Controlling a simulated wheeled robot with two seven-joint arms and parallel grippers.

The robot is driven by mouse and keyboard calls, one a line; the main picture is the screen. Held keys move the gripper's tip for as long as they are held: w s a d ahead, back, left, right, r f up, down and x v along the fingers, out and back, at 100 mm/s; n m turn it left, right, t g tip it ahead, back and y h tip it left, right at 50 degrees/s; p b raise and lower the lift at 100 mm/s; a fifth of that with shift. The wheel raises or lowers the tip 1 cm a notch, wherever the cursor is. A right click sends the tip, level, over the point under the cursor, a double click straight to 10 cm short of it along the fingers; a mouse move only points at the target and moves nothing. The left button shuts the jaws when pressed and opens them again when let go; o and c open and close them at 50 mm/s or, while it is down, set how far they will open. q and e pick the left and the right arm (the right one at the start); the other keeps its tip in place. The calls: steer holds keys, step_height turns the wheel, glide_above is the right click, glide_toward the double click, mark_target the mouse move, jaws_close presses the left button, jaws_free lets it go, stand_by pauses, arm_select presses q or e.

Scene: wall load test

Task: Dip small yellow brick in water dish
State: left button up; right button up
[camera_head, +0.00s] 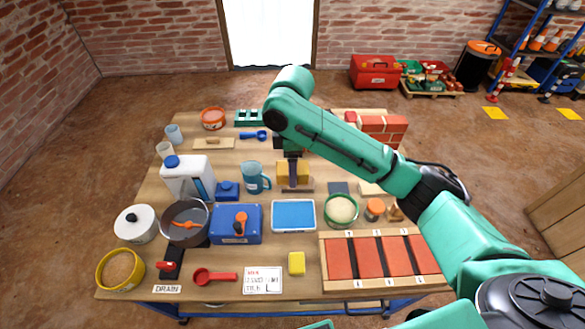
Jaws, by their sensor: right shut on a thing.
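A yellow-tan brick (283,172) is at my right gripper (293,184), near the middle of the table. The gripper points down and is shut on the brick, covering its middle. Whether the brick is clear of the table is hard to tell. The shallow water dish (293,215), a pale rectangular tray with a blue inside, lies in front of the brick, nearer to me and apart from it. My left gripper is not in view.
A blue box (236,224) stands left of the dish, and a green-rimmed bowl (341,210) to its right. A blue jug (256,177) stands left of the brick. A smaller yellow block (297,263) and a framed red-brick panel (370,257) lie in front.

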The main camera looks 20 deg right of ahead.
steer(key=shift+f+p, duration=0.3)
steer(key=shift+p, duration=0.05)
step_height(320, 180, down, 5)
steer(key=p, duration=0.4)
glide_above(293, 217)
step_height(293, 217, down, 7)
step_height(293, 217, down, 5)
steer(key=b, duration=0.5)
steer(key=shift+d+b, duration=0.1)
steer(key=shift+b, duration=0.2)
steer(key=shift+f, duration=0.6)
steer(key=shift+f+b, duration=0.5)
steer(key=shift+f, duration=0.1)
